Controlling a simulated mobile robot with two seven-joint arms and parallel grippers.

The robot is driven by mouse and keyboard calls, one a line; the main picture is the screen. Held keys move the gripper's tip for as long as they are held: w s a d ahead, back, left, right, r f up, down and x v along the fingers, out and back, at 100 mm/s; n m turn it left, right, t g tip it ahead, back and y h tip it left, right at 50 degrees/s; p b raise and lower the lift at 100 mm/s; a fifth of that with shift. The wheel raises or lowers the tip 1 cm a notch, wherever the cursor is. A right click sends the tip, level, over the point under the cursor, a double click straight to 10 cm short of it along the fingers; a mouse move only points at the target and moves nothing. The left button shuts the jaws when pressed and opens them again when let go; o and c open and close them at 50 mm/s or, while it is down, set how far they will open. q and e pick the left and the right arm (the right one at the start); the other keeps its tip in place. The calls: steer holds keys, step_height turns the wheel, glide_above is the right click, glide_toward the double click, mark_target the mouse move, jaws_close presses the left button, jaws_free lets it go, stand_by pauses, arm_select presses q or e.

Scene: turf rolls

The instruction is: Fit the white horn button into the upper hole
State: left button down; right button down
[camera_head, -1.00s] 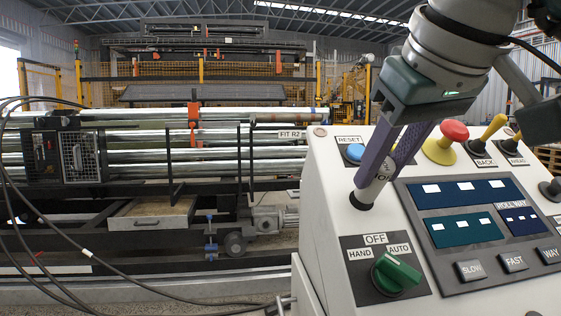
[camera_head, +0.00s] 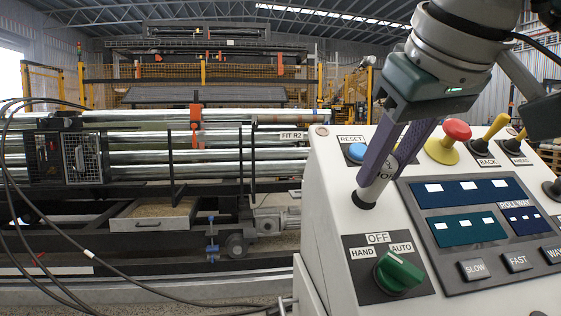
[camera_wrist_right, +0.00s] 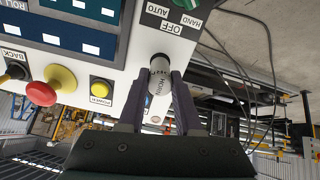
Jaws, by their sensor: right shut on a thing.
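The white horn button (camera_head: 374,187) is a pale cylinder with dark lettering. It leans up from the sloped panel of the white control box (camera_head: 328,185). Its lower end meets a dark round spot on the panel, above the OFF label. I cannot tell how deep it sits there. My right gripper (camera_head: 385,165) has its two purple fingers shut around the upper part of the button. In the right wrist view the button (camera_wrist_right: 159,80) shows between the fingertips, its far end at the panel. The upper hole itself is hidden by the button. My left gripper is out of view.
A green selector knob (camera_head: 397,272) is below the button. A blue button (camera_head: 356,152) is close left of the fingers. A red mushroom button (camera_head: 457,130) and yellow levers (camera_head: 496,127) are to the right. A yellow button (camera_wrist_right: 101,89) shows in the wrist view.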

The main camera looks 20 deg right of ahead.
mark_target(371, 202)
stand_by(0.5)
steer(key=shift+b+x, duration=0.8)
steer(key=shift+x, duration=0.15)
steer(key=shift+b+x, duration=0.75)
steer(key=shift+x, duration=0.4)
steer(key=c, duration=0.5)
jaws_free()
steer(key=shift+r, duration=0.1)
